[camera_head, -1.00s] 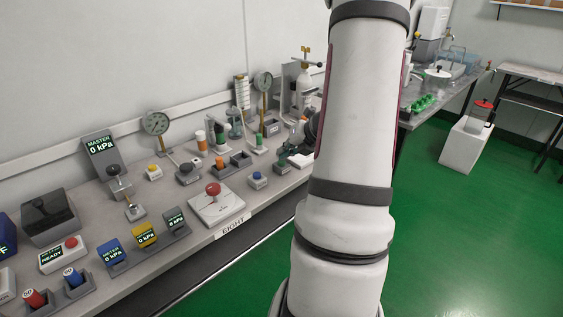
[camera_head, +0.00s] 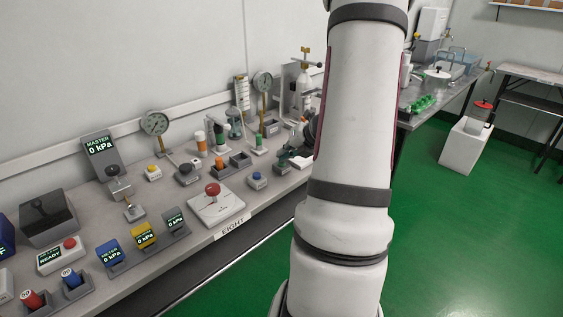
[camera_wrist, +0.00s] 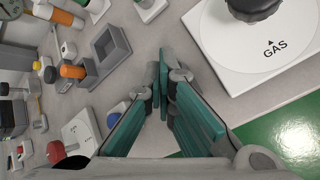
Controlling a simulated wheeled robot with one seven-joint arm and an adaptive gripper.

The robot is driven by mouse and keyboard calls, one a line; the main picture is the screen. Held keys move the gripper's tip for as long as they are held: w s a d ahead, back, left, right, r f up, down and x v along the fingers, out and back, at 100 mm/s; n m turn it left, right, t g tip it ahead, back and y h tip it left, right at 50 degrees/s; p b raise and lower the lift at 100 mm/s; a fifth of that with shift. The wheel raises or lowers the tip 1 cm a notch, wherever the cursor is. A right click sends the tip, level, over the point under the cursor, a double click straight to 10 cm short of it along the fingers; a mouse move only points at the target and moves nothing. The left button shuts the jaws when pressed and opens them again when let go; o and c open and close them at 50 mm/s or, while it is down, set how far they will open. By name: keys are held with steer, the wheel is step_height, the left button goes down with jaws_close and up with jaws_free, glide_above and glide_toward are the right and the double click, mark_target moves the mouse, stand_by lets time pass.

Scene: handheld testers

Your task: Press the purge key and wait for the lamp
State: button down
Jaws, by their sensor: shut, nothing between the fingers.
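My gripper (camera_wrist: 164,84) is shut and empty, its teal-padded fingers meeting above the bench in the wrist view. In the head view my gripper (camera_head: 285,158) is small and partly hidden by my arm. No key readably marked purge shows, and I cannot tell which light is the lamp. Small push buttons stand on the bench: a yellow one (camera_head: 152,171) and a blue one (camera_head: 257,177). The blue button (camera_wrist: 116,115) also shows in the wrist view, left of my fingers. A white plate with a black knob (camera_wrist: 254,6), marked GAS, lies to their right.
A READY box (camera_head: 58,259), several kPa meters and a dial gauge (camera_head: 155,123) crowd the bench (camera_head: 190,262). Grey trays (camera_wrist: 109,46) lie near my fingers.

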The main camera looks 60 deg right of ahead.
steer(key=shift+r+p, duration=0.8)
steer(key=shift+r, duration=0.05)
step_height(320, 180, up, 5)
steer(key=p, duration=0.4)
steer(key=shift+p, duration=0.4)
stand_by(0.4)
